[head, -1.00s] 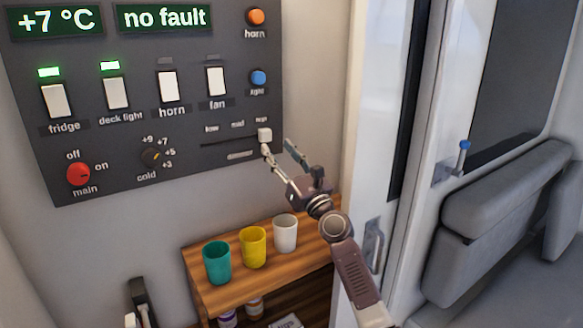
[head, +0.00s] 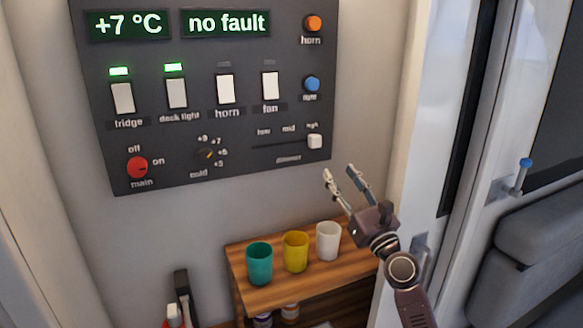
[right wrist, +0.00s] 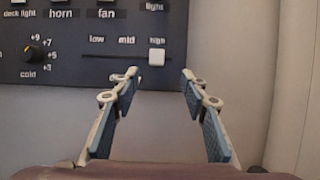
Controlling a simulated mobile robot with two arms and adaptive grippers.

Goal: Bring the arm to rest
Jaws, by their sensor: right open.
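My right gripper (head: 342,177) is open and empty in front of the wall, a little below and right of the dark control panel (head: 230,120). In the right wrist view its two fingers (right wrist: 160,82) stand wide apart with nothing between them. The white dimmer slider knob (head: 314,141) is at the right end of its track, under "high". The knob also shows in the right wrist view (right wrist: 157,57), ahead of the fingers and apart from them. My left gripper is not in view.
A wooden shelf (head: 290,293) below the panel holds a teal cup (head: 259,264), a yellow cup (head: 295,252) and a white cup (head: 328,241), close to my right arm. A door with a blue-tipped handle (head: 524,165) and a grey seat (head: 540,240) are at the right.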

